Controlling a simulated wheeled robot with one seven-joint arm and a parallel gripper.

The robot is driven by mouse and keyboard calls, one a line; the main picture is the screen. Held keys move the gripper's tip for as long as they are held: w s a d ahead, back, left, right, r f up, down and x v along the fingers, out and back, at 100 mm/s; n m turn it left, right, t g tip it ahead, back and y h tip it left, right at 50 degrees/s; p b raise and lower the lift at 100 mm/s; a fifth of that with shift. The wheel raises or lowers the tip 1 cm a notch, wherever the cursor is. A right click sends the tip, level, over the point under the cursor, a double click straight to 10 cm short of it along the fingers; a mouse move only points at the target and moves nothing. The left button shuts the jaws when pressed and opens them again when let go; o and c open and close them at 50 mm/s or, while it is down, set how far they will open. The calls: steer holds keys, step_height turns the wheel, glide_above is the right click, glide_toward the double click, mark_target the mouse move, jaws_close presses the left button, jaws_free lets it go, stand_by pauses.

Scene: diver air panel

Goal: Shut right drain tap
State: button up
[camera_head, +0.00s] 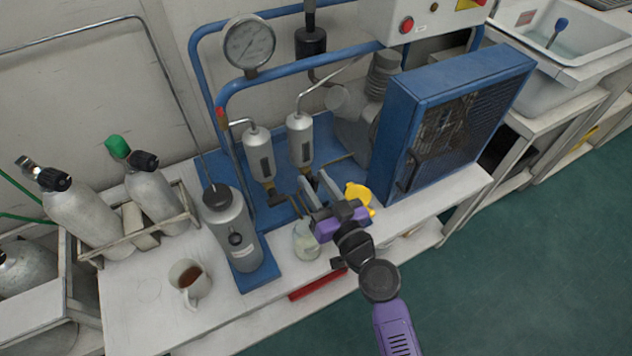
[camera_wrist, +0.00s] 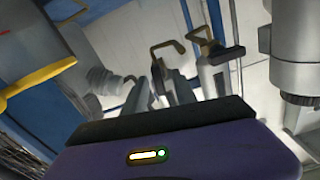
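Two grey filter bottles stand side by side on the blue panel, the left one (camera_head: 258,155) and the right one (camera_head: 299,140). A brass drain tap (camera_head: 304,169) sits under the right bottle, partly hidden by my gripper. The left drain tap (camera_head: 272,192) hangs under the left bottle. My gripper (camera_head: 312,178) has two grey fingers spread apart, just below the right bottle. I see nothing held between them. The wrist view shows brown tap handles (camera_wrist: 167,47) beyond the purple gripper body; I cannot tell whether a finger touches one.
A clear jar (camera_head: 306,241) stands below the taps. A yellow part (camera_head: 359,195) is close to the right of my gripper. A grey canister (camera_head: 232,230) stands left, a mug of brown liquid (camera_head: 189,283) at the front. The blue caged unit (camera_head: 400,130) blocks the right.

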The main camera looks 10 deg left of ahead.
jaws_close()
steer(key=m+b, duration=0.1)
steer(key=m, duration=0.3)
steer(key=shift+d+f, duration=0.1)
steer(key=m+b, duration=0.1)
steer(key=m, duration=0.3)
steer(key=shift+w+d+m, duration=0.1)
steer(key=shift+m, duration=0.2)
steer(key=m, duration=0.3)
steer(key=shift+d+f, duration=0.1)
steer(key=shift+f, duration=0.05)
steer(key=shift+f+m, duration=0.15)
steer(key=shift+m, duration=2.05)
